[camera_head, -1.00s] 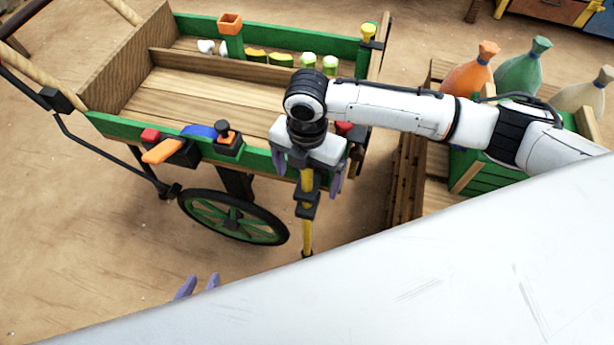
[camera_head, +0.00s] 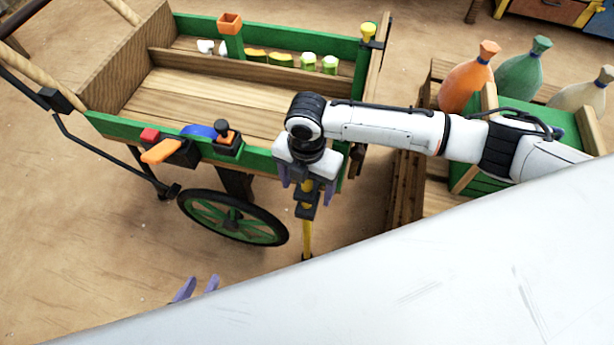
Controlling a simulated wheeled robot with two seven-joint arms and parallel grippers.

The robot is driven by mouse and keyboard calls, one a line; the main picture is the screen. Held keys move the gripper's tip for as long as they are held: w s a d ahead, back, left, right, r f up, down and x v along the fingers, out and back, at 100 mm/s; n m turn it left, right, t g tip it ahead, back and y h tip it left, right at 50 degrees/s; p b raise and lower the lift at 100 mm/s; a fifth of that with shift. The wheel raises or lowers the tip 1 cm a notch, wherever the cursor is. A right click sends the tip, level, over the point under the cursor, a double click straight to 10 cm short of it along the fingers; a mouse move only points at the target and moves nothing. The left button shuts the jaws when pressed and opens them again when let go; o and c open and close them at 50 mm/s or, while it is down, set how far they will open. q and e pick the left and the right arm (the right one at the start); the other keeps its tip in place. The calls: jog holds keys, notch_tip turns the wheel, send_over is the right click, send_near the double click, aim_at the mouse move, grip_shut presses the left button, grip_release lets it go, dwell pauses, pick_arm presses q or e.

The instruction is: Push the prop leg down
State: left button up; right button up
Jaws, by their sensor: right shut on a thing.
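The yellow prop leg (camera_head: 307,236) stands upright at the near right corner of the green and wooden cart (camera_head: 255,158), running through a dark bracket (camera_head: 307,205). Its foot is low, close to the ground; I cannot tell if it touches. My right gripper (camera_head: 307,192) points down from above and is shut on the top of the leg, hiding that part. My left gripper (camera_head: 196,287) shows only as two purple fingertips with a gap between them at the bottom, away from the cart; the rest is hidden behind a white surface.
A green-rimmed wheel (camera_head: 233,217) is left of the leg. An orange lever (camera_head: 161,151) and a black knob unit (camera_head: 226,138) sit on the cart's near side. A green crate (camera_head: 478,178) and tied sacks (camera_head: 467,78) stand at the right. Bare ground lies at the left.

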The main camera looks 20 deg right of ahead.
notch_tip(320, 180, down, 3)
jog(key=shift+r, duration=0.2)
jog(key=shift+s, duration=0.15)
jog(key=o, duration=1.5)
jog(key=shift+f, duration=0.15)
jog(key=shift+c, duration=0.2)
